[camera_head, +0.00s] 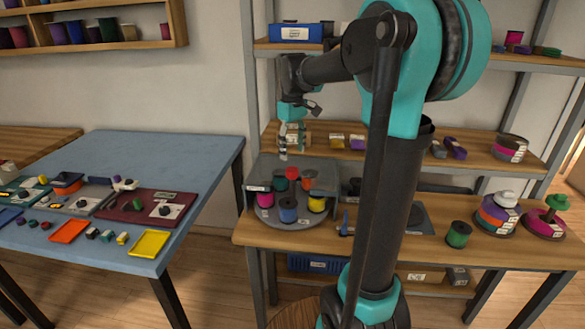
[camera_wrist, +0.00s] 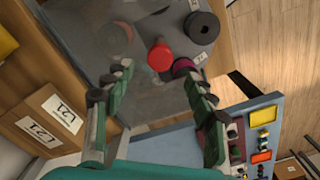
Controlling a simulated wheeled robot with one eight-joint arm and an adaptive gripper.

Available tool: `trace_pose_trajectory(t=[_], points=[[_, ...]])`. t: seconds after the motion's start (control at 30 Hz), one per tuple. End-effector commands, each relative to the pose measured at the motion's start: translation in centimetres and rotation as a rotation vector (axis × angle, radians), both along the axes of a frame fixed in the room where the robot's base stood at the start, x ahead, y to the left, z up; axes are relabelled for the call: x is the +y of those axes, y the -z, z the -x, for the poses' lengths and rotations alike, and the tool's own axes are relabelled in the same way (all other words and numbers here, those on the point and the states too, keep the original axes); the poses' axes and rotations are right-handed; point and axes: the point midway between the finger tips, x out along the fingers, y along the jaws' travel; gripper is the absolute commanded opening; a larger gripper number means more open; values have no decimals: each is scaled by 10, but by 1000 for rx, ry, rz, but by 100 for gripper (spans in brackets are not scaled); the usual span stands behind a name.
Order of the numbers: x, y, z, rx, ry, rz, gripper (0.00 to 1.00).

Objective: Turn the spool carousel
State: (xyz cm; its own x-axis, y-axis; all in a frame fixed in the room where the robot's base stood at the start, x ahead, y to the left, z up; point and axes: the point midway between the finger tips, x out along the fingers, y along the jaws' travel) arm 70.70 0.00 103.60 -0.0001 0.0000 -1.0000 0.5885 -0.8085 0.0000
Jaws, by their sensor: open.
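The spool carousel (camera_head: 298,222) is a round grey turntable on the wooden bench, below my gripper in the head view. Its blue spool (camera_head: 288,211), yellow spool (camera_head: 317,204), pink spool (camera_head: 264,199) and green spool (camera_head: 279,184) stand around a red knob (camera_head: 292,174). An orange-red spool (camera_head: 308,180) stands at the back right. My gripper (camera_head: 283,155) hangs above the carousel's rear left. In the wrist view my gripper (camera_wrist: 154,78) is open, fingers apart with nothing between them. The red knob (camera_wrist: 160,57) shows beyond the fingertips, beside a dark spool (camera_wrist: 202,27).
A grey panel (camera_head: 320,176) stands behind the carousel. A shelf with small spools (camera_head: 357,142) is above it. A green spool (camera_head: 459,234) and stacked spools (camera_head: 498,212) stand to the right. A blue table (camera_head: 190,160) with coloured trays is left, across a floor gap.

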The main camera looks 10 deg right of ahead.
Motion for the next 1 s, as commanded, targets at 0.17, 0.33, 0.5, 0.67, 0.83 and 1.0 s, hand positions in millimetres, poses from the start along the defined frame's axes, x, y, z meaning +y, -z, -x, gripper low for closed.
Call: trace_pose_trajectory(t=[0.17, 0.33, 0.5, 0.67, 0.83, 1.0], points=[[0, 35, 0, 0, 0, 0, 56], [0, 57, 0, 0, 0, 0, 56], [0, 69, 0, 0, 0, 0, 56], [0, 71, 0, 0, 0, 0, 56], [0, 71, 0, 0, 0, 0, 54], [0, 71, 0, 0, 0, 0, 32]])
